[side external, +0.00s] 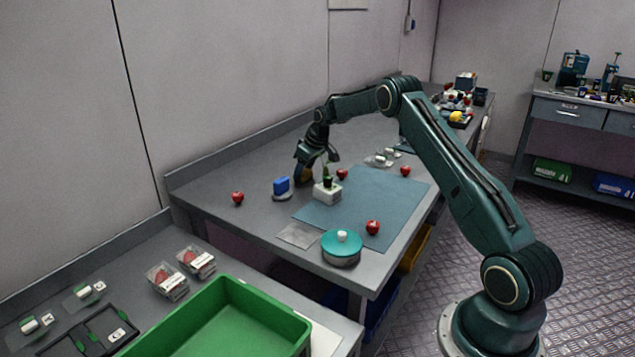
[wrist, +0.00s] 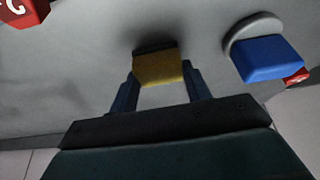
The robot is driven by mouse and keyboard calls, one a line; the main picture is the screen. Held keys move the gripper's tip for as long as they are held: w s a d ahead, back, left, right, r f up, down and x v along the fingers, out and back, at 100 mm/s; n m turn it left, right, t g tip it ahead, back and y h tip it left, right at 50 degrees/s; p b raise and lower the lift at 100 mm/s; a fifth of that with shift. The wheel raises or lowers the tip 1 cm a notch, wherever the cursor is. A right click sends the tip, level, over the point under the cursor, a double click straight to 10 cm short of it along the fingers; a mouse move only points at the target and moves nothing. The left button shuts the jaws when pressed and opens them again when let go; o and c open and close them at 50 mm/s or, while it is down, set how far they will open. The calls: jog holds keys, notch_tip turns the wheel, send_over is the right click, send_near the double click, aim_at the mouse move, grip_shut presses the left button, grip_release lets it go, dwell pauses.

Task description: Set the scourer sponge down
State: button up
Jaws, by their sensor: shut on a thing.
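The scourer sponge (wrist: 158,68) is yellow with a dark scouring face, and sits between my two fingers in the wrist view. My gripper (wrist: 160,86) is shut on it. In the side external view my gripper (side external: 306,165) points down over the back part of the table, with the yellow sponge (side external: 304,176) at its tips. The sponge is at or very near the grey tabletop; I cannot tell whether it touches. The fingers partly cover it in the side view.
A blue block on a round grey base (side external: 282,186) stands left of the sponge; it also shows in the wrist view (wrist: 268,58). Red berries (side external: 238,197) lie around. A teal-lidded round tin (side external: 341,247) is nearer the front.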

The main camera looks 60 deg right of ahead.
jog(key=shift+f, duration=0.1)
jog(key=o, duration=0.9)
jog(key=shift+o, duration=0.2)
jog(key=v, duration=1.2)
